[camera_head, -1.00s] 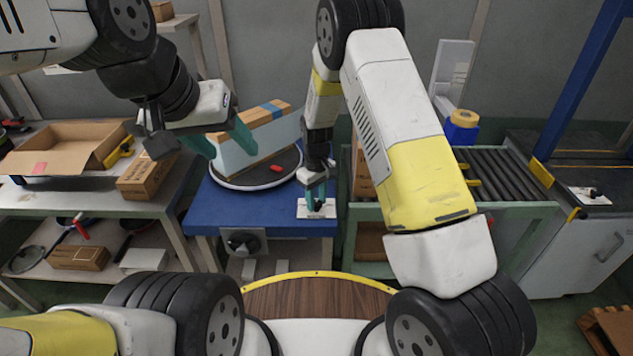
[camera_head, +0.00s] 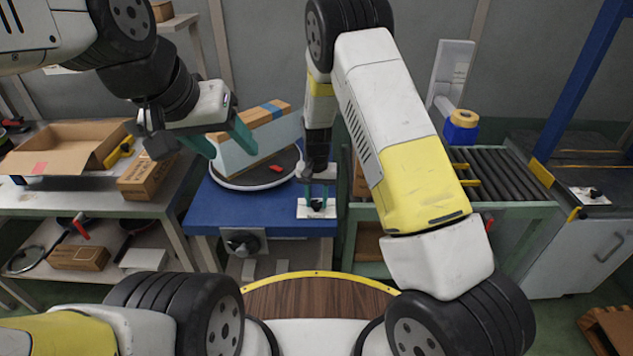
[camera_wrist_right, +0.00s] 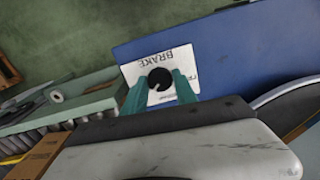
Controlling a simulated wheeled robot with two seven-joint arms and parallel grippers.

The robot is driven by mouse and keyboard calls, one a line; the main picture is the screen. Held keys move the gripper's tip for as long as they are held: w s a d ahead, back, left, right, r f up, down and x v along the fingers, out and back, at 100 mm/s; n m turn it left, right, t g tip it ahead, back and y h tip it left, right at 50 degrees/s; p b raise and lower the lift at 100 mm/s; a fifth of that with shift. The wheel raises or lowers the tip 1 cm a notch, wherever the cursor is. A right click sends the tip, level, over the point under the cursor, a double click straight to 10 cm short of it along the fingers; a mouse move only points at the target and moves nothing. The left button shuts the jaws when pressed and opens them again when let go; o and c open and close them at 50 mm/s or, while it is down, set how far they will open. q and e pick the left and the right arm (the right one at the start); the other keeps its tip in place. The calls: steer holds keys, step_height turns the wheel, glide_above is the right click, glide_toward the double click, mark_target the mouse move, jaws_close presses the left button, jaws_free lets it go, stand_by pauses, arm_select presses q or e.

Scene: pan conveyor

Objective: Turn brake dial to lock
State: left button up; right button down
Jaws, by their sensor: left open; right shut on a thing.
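The brake dial (camera_wrist_right: 160,79) is a black round knob on a white plate marked BRAKE (camera_wrist_right: 139,70), upside down in the right wrist view. In the head view the dial (camera_head: 318,206) sits on its plate (camera_head: 303,212) at the front right corner of the blue table. My right gripper (camera_wrist_right: 161,92) has its green fingers on either side of the knob and is shut on it. In the head view the right gripper (camera_head: 318,198) points down at the plate. My left gripper (camera_head: 227,147) is open, in front of the box on the turntable.
A turntable (camera_head: 228,186) on the blue table (camera_head: 265,222) bears a tall box (camera_head: 258,148) and a red item. A second dial (camera_head: 242,243) is on the table's front. A roller conveyor (camera_head: 500,175) stands to the right, and shelves with an open carton (camera_head: 65,148) to the left.

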mark_target(316, 203)
steer(key=shift+m, duration=1.1)
steer(key=c, duration=1)
jaws_free()
steer(key=shift+o, duration=0.2)
steer(key=shift+r, duration=0.15)
step_height(316, 203, up, 8)
steer(key=shift+f, duration=0.2)
